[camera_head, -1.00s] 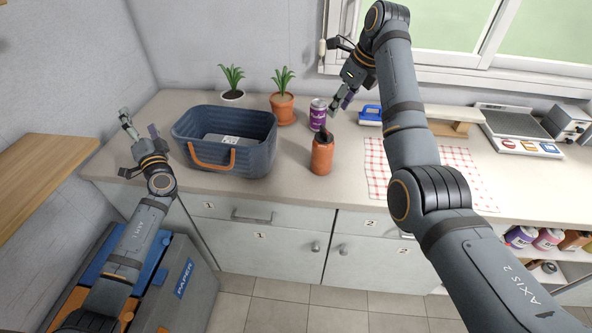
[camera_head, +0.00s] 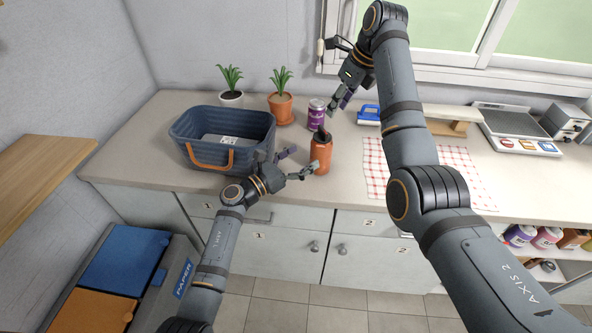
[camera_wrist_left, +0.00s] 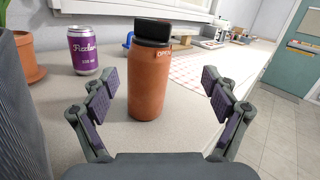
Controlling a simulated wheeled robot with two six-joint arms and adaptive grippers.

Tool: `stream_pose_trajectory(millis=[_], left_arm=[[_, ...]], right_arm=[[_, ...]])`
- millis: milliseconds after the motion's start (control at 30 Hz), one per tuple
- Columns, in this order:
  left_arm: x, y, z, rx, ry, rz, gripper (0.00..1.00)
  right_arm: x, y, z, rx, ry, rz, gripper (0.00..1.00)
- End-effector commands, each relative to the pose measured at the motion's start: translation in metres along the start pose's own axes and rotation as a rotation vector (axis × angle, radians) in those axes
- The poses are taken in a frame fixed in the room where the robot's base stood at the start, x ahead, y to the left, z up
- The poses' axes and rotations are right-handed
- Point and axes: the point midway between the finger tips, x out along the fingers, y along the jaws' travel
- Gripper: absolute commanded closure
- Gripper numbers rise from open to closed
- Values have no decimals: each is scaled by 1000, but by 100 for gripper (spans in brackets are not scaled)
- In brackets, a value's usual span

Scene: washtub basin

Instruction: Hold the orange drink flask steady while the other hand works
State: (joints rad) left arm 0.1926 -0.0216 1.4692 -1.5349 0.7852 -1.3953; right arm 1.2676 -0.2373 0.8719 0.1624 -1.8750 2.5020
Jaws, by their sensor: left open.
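The orange flask (camera_head: 321,157) with a black lid stands upright on the counter near its front edge. It also shows in the left wrist view (camera_wrist_left: 147,90), with the word OPEN just below the lid. My left gripper (camera_head: 302,160) is open just left of the flask in the head view. In the left wrist view the flask stands ahead between the two spread fingers, with a gap on each side. My right gripper (camera_head: 342,102) hangs over the counter behind and right of the flask, with its fingers apart and nothing seen between them.
A purple can (camera_head: 316,116) stands close behind the flask. A dark blue basket (camera_head: 182,148) is left of my left gripper. Potted plants (camera_head: 281,108) stand at the back. A checked cloth (camera_head: 375,165) lies to the right, near a blue-handled item (camera_head: 369,114).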

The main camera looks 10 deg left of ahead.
Motion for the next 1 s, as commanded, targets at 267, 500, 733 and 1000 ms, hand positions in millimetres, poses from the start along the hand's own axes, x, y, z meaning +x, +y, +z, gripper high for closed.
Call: stream_pose_trajectory(millis=[267, 500, 733, 1000], left_arm=[[-18, 16, -48, 161, 102, 50, 14], [-2, 18, -48, 162, 100, 51, 14], [45, 20, -52, 160, 100, 50, 14], [81, 22, -57, 160, 101, 51, 14]], right_arm=[[0, 0, 0, 0, 0, 0, 62], [0, 0, 0, 0, 0, 0, 62], [0, 0, 0, 0, 0, 0, 62], [0, 0, 0, 0, 0, 0, 62]])
